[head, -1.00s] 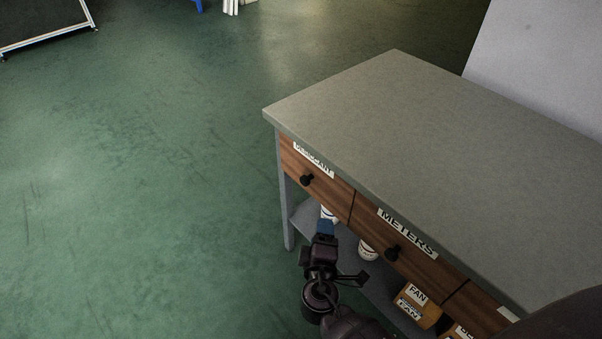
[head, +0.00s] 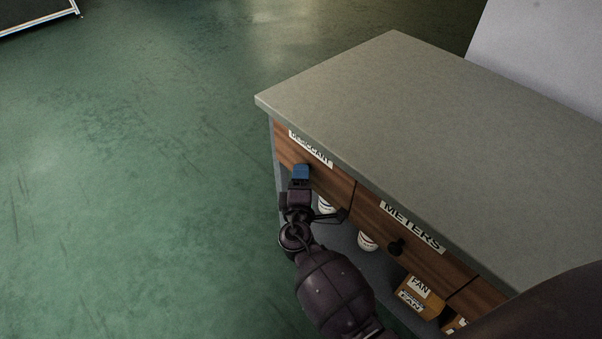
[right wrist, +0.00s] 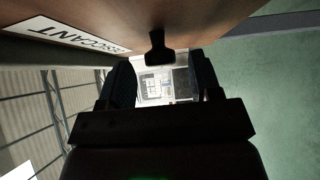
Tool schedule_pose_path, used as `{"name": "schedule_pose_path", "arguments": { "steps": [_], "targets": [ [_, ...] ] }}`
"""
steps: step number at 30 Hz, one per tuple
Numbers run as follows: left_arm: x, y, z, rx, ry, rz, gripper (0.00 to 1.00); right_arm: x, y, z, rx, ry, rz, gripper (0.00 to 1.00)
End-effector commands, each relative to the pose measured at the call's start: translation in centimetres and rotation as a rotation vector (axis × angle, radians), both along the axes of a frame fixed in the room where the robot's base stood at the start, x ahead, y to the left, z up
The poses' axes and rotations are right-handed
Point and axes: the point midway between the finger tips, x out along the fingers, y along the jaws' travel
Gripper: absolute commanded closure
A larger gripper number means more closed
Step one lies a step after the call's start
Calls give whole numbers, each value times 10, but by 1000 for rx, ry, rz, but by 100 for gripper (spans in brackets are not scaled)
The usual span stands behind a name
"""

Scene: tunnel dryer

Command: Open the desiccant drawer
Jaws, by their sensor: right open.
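The desiccant drawer (head: 330,179) is a brown wooden front with a white DESICCANT label (head: 310,149), at the left end of the grey-topped bench. It looks shut. My right gripper (head: 301,172) is at the drawer front and covers the knob in the head view. In the right wrist view the dark knob (right wrist: 159,47) hangs from the drawer front, between and just beyond the open fingertips (right wrist: 165,70). The fingers do not appear closed on it. My left gripper is not in view.
The METERS drawer (head: 375,215), with its own black knob (head: 396,247), is to the right. Below are white containers (head: 367,240) and a box labelled FAN (head: 418,296) on the lower shelf. The green floor left of the bench is clear.

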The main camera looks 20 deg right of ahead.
Motion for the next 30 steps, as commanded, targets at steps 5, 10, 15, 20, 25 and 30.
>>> {"name": "schedule_pose_path", "arguments": {
  "steps": [5, 10, 15, 20, 25, 30],
  "targets": [
    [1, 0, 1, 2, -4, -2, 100, 14, -7, -1, 0, 1, 0, 42],
    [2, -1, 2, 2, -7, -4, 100, 18, -8, 0, 0, 1, 0, 42],
    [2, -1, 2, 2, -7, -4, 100, 18, -9, 0, 0, 1, 0, 42],
    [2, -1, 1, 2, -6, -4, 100, 18, -9, 0, 0, 1, 0, 60],
    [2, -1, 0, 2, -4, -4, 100, 18, -8, 0, 0, 1, 0, 86],
    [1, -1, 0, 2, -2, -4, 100, 18, -8, 0, 0, 1, 0, 100]
  ]
}}
